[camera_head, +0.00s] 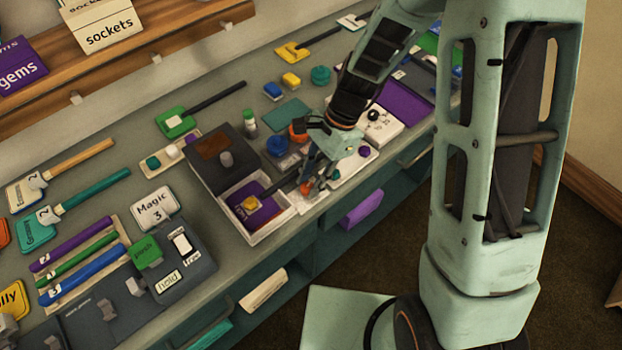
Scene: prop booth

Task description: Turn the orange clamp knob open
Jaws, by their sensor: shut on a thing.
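My gripper (310,181) reaches down to the counter near the middle of the view. Its fingertips are shut on a small orange-red piece (306,189), which looks like the orange clamp knob. The fingers hide most of it, and I cannot tell how far it is turned. A clear and grey part lies just left of the fingertips; its shape is too small to make out. A second, rounder orange thing (297,131) shows behind the gripper, partly hidden by it.
Left of the gripper stands an open white box (272,236) with purple inside and a dark lid. A white panel with a black knob (382,125) is at right. A blue round piece (277,146) is behind. Tools and labelled signs crowd the counter (235,108).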

